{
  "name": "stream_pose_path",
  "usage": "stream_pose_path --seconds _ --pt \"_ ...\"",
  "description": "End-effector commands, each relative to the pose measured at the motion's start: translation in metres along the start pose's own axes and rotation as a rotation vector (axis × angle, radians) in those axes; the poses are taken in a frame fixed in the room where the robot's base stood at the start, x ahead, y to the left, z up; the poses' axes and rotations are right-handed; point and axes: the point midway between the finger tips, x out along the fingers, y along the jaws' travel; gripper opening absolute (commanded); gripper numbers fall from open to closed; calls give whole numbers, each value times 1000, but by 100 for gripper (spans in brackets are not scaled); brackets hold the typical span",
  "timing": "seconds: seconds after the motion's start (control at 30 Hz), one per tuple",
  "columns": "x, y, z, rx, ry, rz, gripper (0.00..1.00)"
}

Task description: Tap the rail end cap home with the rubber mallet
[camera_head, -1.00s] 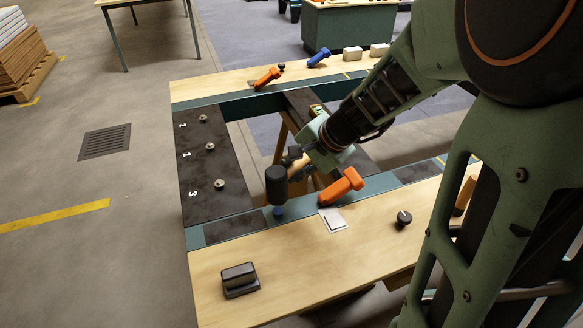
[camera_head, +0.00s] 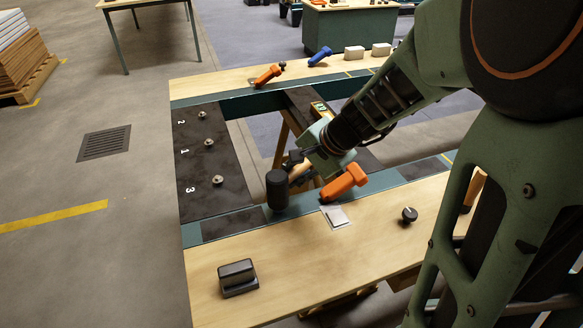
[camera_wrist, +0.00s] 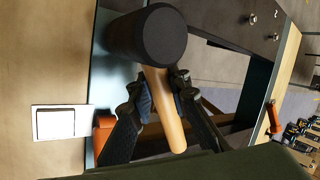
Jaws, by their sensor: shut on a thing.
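The rubber mallet has a black head (camera_head: 278,190) and a pale wooden handle (camera_wrist: 166,112). My gripper (camera_head: 300,163) is shut on the handle; its dark fingers (camera_wrist: 158,88) show on both sides of it in the wrist view. The mallet head hangs over the near teal rail (camera_head: 240,222), left of an orange clamp (camera_head: 345,183). No end cap shows at the rail in the head view; the head covers that spot. A blue piece (camera_wrist: 145,103) shows beside the handle in the wrist view; I cannot tell if it is the cap.
A white card (camera_head: 335,216), a black knob (camera_head: 409,215) and a dark block (camera_head: 238,279) sit on the near wooden board. An orange clamp (camera_head: 267,76) and a blue clamp (camera_head: 319,57) stand on the far board. A dark plate (camera_head: 212,165) with bolts joins the rails at left.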

Motion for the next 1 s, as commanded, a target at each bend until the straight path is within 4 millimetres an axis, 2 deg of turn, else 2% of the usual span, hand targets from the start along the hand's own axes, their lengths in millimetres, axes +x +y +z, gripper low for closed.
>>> stream_pose_path --seconds 0.03,0.17,1.0 --pt "-10 -8 0 0 2 -3 0" --pt "-18 -13 0 0 1 -2 0" --pt "-19 -14 0 -2 14 -13 0"
